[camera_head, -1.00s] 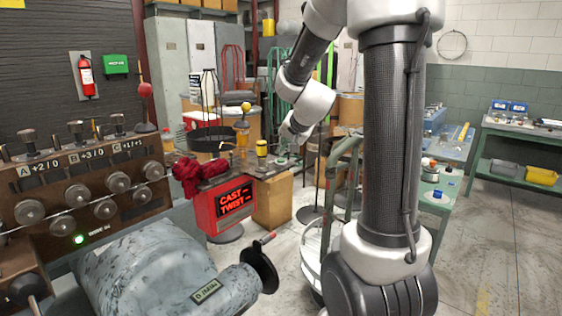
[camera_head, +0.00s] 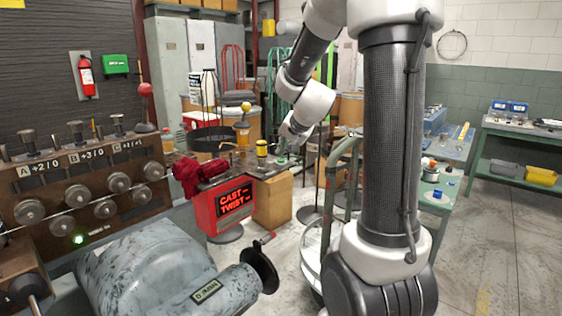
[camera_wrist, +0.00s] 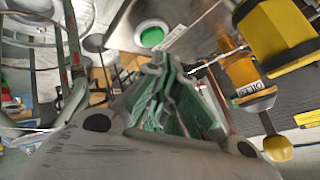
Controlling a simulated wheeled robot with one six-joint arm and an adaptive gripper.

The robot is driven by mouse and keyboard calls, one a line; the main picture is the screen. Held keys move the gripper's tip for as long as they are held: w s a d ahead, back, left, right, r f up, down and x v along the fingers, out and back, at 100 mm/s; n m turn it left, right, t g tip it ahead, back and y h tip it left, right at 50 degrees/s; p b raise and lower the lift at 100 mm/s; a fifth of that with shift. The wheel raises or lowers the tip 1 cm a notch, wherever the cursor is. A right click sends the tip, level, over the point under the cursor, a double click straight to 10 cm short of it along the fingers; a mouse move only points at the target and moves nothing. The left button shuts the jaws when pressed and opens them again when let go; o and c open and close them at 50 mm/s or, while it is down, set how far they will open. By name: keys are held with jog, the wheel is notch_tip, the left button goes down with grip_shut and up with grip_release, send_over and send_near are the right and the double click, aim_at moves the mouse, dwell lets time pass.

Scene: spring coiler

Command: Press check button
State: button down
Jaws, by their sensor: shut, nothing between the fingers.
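A round green button (camera_wrist: 152,37) in a pale ring sits on a grey metal plate in the wrist view, likely the check button. My gripper (camera_wrist: 160,60) is shut and empty, with its fingertips just below the button in that picture. I cannot tell whether they touch it or how high they are above it. In the head view, my gripper (camera_head: 283,151) is small and over the right part of the bench with the red CAST/TWIST sign (camera_head: 235,203). The button is too small or hidden to make out there.
A coiler machine (camera_head: 90,190) with a lit green lamp stands at left.

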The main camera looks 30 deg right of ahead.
jog(key=shift+f, duration=0.2)
dwell(0.3)
jog(key=shift+f, duration=0.25)
jog(key=shift+f, duration=0.35)
dwell(0.6)
jog(key=shift+r, duration=0.8)
jog(key=shift+r, duration=2.5)
